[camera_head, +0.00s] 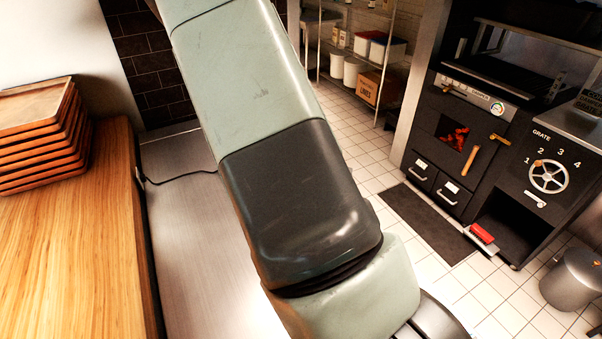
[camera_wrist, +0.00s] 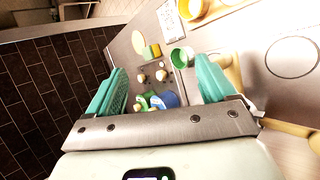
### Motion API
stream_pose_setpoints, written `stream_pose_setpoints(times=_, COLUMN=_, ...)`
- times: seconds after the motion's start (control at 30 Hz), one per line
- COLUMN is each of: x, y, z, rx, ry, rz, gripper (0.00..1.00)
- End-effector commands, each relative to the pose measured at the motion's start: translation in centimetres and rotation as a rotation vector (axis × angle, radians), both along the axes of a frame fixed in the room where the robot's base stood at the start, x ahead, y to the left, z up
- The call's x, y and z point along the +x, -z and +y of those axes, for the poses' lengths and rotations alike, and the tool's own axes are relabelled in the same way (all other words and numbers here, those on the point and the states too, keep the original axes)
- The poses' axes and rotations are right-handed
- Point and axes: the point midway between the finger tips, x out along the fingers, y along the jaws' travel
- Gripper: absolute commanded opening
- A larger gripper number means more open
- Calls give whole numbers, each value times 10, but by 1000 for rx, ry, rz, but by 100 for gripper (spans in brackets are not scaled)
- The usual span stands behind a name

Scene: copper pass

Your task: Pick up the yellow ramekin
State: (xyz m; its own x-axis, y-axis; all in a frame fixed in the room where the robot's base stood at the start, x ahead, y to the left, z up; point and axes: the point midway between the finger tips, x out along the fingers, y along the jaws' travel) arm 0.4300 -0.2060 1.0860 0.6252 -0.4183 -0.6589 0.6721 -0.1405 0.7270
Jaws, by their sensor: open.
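In the wrist view, a yellow round dish (camera_wrist: 191,8), which looks like the yellow ramekin, is at the top edge and partly cut off by the frame. My gripper (camera_wrist: 159,72) has its two teal fingers spread wide with nothing held between them. The dish lies beyond the fingertips, up and toward the right finger, apart from both. In the head view my arm crosses the middle, and neither the gripper nor the ramekin shows.
Stacked wooden trays (camera_head: 38,135) stand on a wooden counter (camera_head: 75,235) at left. A black oven (camera_head: 470,140) stands at right.

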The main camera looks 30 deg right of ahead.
Motion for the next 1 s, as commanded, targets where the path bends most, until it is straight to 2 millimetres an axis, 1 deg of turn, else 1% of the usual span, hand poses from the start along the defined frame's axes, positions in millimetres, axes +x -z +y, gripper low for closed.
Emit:
stream_pose_setpoints(times=0.03, x=-5, y=18, z=-11, rx=-91, ry=-52, rz=36, gripper=85)
stream_pose_setpoints(times=0.1, x=-10, y=35, z=-26, rx=-227, ry=-140, rz=69, gripper=85)
stream_pose_setpoints(times=0.2, x=-19, y=56, z=-42, rx=-423, ry=-278, rz=127, gripper=85)
stream_pose_setpoints(times=0.3, x=-30, y=74, z=-55, rx=-622, ry=-432, rz=186, gripper=85)
stream_pose_setpoints(times=0.4, x=-40, y=87, z=-62, rx=-797, ry=-577, rz=234, gripper=85)
stream_pose_setpoints(times=0.5, x=-48, y=95, z=-64, rx=-927, ry=-691, rz=266, gripper=85)
stream_pose_setpoints(times=0.6, x=-51, y=99, z=-60, rx=-1034, ry=-786, rz=279, gripper=85)
stream_pose_setpoints(times=0.77, x=-53, y=101, z=-58, rx=-1123, ry=-861, rz=285, gripper=85)
stream_pose_setpoints(times=0.87, x=-45, y=104, z=-60, rx=-1137, ry=-872, rz=282, gripper=85)
stream_pose_setpoints(times=1.0, x=-24, y=113, z=-69, rx=-1136, ry=-868, rz=280, gripper=85)
